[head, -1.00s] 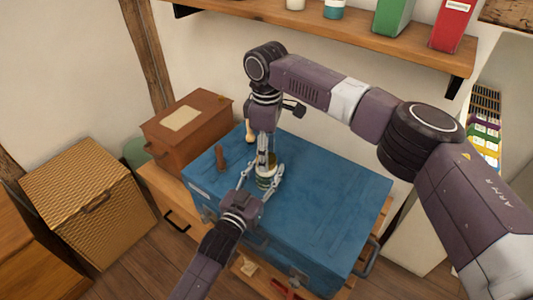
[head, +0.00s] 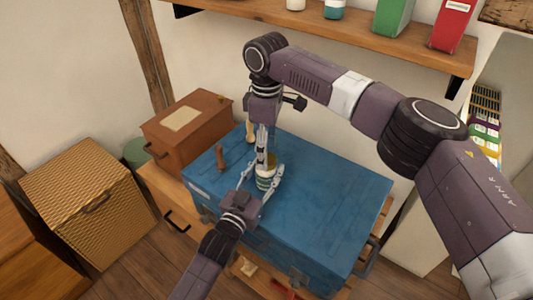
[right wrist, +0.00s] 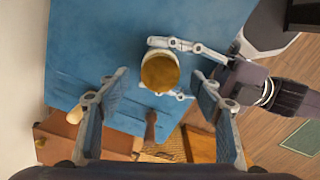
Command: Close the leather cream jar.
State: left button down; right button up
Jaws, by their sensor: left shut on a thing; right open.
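The leather cream jar (head: 265,183) stands upright on the blue trunk (head: 325,200), a pale jar with a gold-brown round top. From above, in the right wrist view, that top (right wrist: 160,73) covers most of the jar's mouth, with a pale rim showing around it. I cannot tell whether it is fully tightened. My left gripper (head: 264,178) is shut on the jar's body from the front, a finger on each side. My right gripper (right wrist: 158,82) is open and empty, pointing down above the jar, its fingers apart from the top.
A brown wooden stick-handled tool (head: 220,158) and a pale-handled one (head: 250,133) lie on the trunk near its left and back edges. A brown box (head: 190,130) stands behind left. A wall shelf (head: 330,25) hangs above. The trunk's right half is clear.

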notch_tip(320, 180, up, 10)
dwell(0.3)
pick_arm(q)
jog(key=c, duration=1)
grip_release()
jog(key=shift+s, duration=0.1)
jog(key=v, duration=1.2)
